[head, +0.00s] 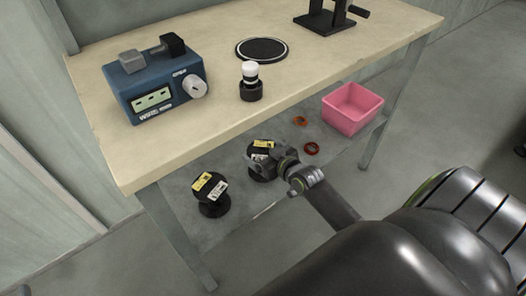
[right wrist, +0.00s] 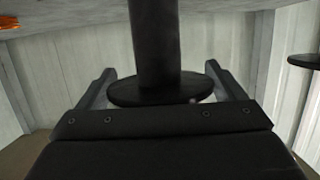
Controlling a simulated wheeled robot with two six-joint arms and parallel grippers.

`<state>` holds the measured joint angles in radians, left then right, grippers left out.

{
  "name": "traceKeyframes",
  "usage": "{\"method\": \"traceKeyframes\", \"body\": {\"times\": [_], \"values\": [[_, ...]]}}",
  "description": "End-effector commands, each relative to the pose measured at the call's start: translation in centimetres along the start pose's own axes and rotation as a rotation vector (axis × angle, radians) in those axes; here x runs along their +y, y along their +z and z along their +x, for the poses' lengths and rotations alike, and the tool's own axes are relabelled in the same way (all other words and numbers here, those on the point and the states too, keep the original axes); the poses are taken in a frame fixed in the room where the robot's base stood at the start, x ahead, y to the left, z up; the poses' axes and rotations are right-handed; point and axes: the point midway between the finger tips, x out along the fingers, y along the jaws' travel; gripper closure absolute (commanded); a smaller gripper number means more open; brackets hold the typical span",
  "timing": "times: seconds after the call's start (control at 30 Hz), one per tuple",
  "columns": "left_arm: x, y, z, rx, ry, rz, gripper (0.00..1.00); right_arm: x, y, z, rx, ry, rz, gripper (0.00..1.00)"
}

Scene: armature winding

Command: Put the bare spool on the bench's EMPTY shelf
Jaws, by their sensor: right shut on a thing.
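A black spool (head: 259,146) with a yellow and white label on its top is at the lower shelf (head: 240,205), below the bench's front edge. My right gripper (head: 275,163) is shut on this spool. In the right wrist view its plain black core and round flange (right wrist: 158,92) show between my fingers, with no wire visible on the part seen. I cannot tell whether it touches the shelf. A second labelled black spool (head: 210,188) stands on the shelf to the left. My left gripper is not in view.
A pink bin (head: 352,108), an orange ring (head: 300,121) and a red ring (head: 311,149) are on the lower shelf, to the right. The bench top (head: 210,125) holds a blue device (head: 155,85), a black disc (head: 262,49), a small black-and-white piece (head: 250,82) and a cranked stand (head: 325,20).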

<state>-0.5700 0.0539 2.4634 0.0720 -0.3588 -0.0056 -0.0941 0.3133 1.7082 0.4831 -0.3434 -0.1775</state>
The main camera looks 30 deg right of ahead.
Motion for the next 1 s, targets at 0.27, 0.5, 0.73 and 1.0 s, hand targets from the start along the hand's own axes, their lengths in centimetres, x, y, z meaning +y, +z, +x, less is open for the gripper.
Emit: {"method": "traceKeyframes", "body": {"times": [0.27,0.5,0.73,1.0], "values": [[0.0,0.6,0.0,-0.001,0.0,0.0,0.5,0.0,0.6,0.2,0.001,0.0,0.0,0.41],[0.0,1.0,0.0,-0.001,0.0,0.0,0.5,0.0,1.1,0.3,0.001,0.0,0.0,0.41],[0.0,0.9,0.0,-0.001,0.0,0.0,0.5,0.0,0.9,0.3,0.001,0.0,0.0,0.0],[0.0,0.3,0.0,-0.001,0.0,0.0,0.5,0.0,0.9,-1.3,-0.002,0.001,0.0,0.0]]}}
